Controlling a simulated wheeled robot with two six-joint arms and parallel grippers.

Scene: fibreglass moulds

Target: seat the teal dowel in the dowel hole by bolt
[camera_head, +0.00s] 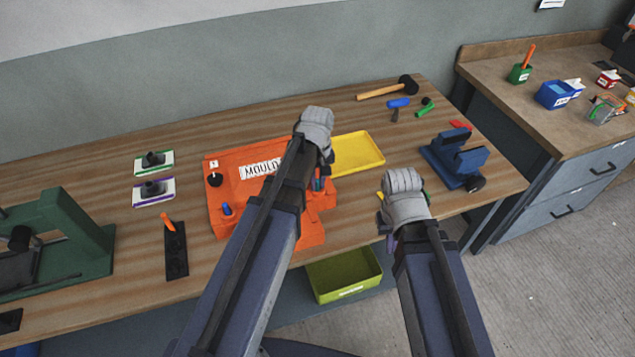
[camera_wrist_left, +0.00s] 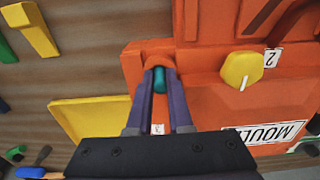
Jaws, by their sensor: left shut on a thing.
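The orange mould (camera_head: 224,227) lies on the wooden bench, with a "MOULD" label on it. In the left wrist view, my left gripper (camera_wrist_left: 160,88) is shut on the teal dowel (camera_wrist_left: 159,80). The dowel is over or at a rounded orange tab of the mould, beside a plate marked 3. The gripper hides the hole and the dowel's lower end, so I cannot tell whether it is inserted. A yellow knob (camera_wrist_left: 243,70) sits by a plate marked 2. My left gripper also shows in the head view (camera_head: 320,181). My right gripper (camera_head: 383,226) is near the bench's front edge, its fingers mostly hidden.
A yellow tray (camera_head: 360,153) lies behind the mould's right side. A blue vice (camera_head: 455,160) stands at right, a green machine (camera_head: 75,240) at left. A black strip (camera_head: 176,252) holds an orange-handled peg. A lime bin (camera_head: 345,278) is below the front edge.

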